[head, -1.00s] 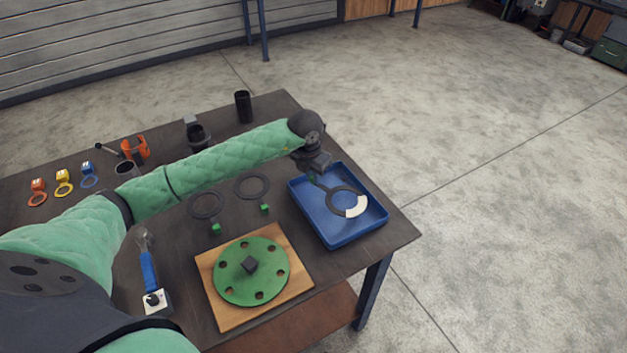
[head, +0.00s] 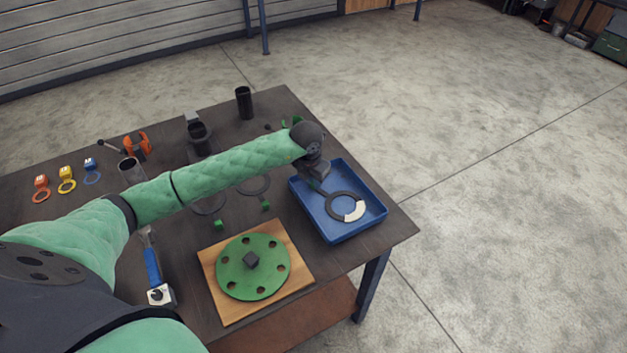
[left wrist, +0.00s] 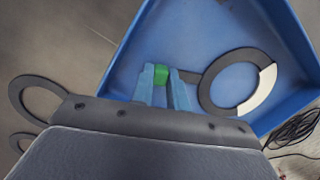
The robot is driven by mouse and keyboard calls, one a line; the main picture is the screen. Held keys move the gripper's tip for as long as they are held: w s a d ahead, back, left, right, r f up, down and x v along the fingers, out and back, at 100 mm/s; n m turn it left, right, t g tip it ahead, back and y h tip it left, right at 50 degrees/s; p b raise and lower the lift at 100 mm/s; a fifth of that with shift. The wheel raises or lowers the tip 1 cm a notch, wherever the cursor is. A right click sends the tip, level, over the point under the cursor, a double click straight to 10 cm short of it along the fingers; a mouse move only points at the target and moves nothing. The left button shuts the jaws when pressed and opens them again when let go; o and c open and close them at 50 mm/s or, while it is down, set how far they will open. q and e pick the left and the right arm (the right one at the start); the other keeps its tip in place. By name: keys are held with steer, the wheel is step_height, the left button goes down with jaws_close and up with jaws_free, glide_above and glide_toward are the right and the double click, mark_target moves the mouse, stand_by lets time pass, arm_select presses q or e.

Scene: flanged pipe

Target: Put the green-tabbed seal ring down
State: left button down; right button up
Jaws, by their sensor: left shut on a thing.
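The seal ring (head: 334,199) is dark with a cream-white segment and a green tab (left wrist: 161,74). It is inside the blue tray (head: 369,226) at the table's right edge, within the walls. I cannot tell whether it touches the tray floor. My left gripper (head: 315,182) is over the tray's left part, shut on the green tab. In the left wrist view its two blue-grey fingers (left wrist: 162,82) close on either side of the tab, and the ring extends to the right. My right gripper is not in view.
Two other dark rings with green tabs (head: 219,225) (head: 266,205) lie left of the tray, partly hidden by my arm. A green flange (head: 234,282) sits on a wooden board (head: 297,273).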

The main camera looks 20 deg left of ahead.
arm_select(q)
steer(key=c, duration=1.4)
jaws_free()
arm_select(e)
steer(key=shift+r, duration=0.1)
arm_select(q)
steer(key=shift+r, duration=0.15)
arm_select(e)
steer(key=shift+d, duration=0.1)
